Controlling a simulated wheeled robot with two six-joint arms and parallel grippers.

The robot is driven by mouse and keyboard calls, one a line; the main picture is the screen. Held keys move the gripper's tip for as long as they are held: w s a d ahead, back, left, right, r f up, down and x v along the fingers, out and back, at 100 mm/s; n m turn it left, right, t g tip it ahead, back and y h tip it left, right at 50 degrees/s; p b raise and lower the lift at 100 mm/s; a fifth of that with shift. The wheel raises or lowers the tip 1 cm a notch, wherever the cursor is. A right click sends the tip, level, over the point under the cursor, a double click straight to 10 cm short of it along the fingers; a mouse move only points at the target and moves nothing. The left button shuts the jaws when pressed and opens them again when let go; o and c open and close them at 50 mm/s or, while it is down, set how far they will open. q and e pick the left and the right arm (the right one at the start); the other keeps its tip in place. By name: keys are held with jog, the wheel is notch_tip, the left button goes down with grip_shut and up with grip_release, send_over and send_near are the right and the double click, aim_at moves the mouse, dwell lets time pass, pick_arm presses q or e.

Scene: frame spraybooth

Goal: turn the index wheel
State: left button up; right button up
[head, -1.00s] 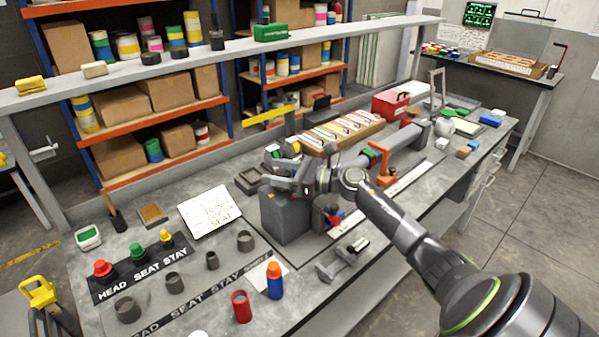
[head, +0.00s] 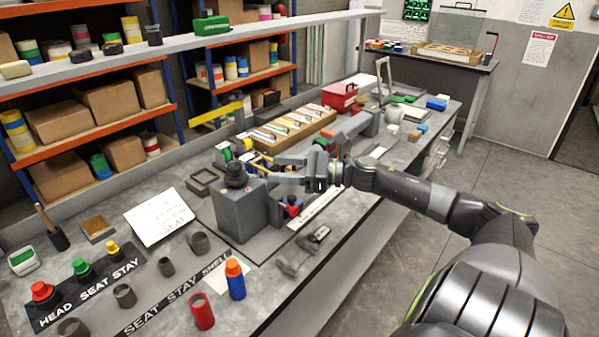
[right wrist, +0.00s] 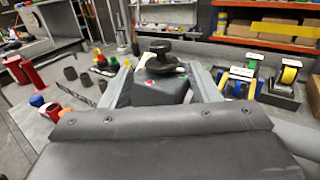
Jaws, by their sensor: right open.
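The index wheel (head: 236,174) is a dark, knobbed disc on top of a grey block (head: 240,212) on the bench. In the right wrist view the wheel (right wrist: 165,57) shows as a black disc with a raised knob, ahead of my gripper and in the gap between its fingers. My right gripper (head: 270,171) is open and empty, just right of the wheel in the head view, its fingers pointing at it. I see no contact between fingers and wheel. The two fingers (right wrist: 163,88) stand wide apart in the wrist view. My left gripper is not in view.
Tape rolls (head: 235,150) stand behind the block, beside a wooden tray (head: 290,130). A white sign (head: 160,217) leans at the left. Red (head: 201,311) and blue-orange (head: 235,279) cylinders stand in front. A grey clamp-like part (head: 302,250) lies nearby. A shelf (head: 200,40) runs behind.

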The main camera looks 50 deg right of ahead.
jog(key=shift+p+v, duration=0.3)
jog(key=shift+v, duration=1.6)
